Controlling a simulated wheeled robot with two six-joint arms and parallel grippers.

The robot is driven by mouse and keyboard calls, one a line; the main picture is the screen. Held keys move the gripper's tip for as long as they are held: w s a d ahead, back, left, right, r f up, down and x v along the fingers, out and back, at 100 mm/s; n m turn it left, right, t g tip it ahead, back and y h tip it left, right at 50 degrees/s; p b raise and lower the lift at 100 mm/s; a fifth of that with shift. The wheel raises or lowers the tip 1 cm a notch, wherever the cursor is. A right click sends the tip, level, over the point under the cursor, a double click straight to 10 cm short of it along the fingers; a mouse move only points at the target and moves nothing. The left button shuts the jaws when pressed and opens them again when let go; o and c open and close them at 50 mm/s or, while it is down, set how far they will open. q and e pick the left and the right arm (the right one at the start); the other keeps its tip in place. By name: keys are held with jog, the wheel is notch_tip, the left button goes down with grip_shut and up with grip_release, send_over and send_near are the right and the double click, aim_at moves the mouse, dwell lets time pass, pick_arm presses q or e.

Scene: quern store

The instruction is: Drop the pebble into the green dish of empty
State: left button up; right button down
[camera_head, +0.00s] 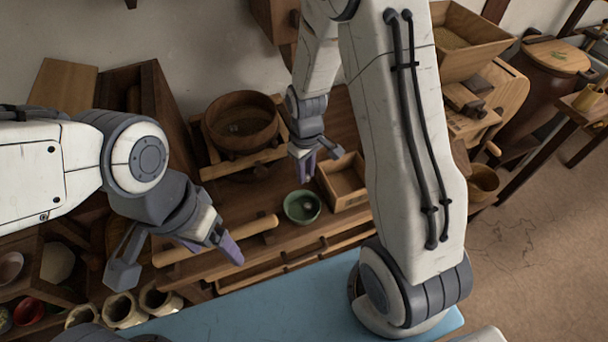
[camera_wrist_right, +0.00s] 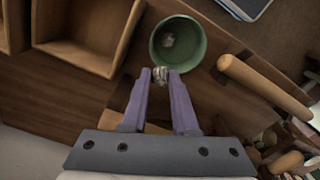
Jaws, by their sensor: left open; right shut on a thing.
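My right gripper (camera_wrist_right: 160,77) is shut on a small grey pebble (camera_wrist_right: 160,83) between its purple fingertips in the right wrist view. The green dish (camera_wrist_right: 194,58) is just beyond the fingertips there, with a small pale lump (camera_wrist_right: 168,40) inside it. My left gripper (camera_head: 180,262) is open and empty over the bench's front left.
A square wooden tray (camera_head: 345,195) stands right of the dish. A large round wooden bowl (camera_head: 240,122) is behind left. A wooden rolling pin (camera_head: 215,240) lies left of the dish. Pale jars (camera_head: 122,308) stand at the lower left.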

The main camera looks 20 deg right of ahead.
jog(key=f+n+b, duration=0.1)
jog(key=f+b, duration=0.1)
jog(key=s+f+n+b, duration=0.1)
jog(key=f+b, duration=0.1)
jog(key=s+f+n+b, duration=0.1)
jog(key=f+n+b, duration=0.1)
jog(key=f, duration=0.1)
jog(key=shift+s+a+f, duration=0.1)
jog(key=shift+a, duration=0.1)
jog(key=c, duration=0.6)
grip_release()
notch_tip(320, 180, up, 11)
jog(key=p, duration=0.1)
jog(key=shift+f, duration=0.2)
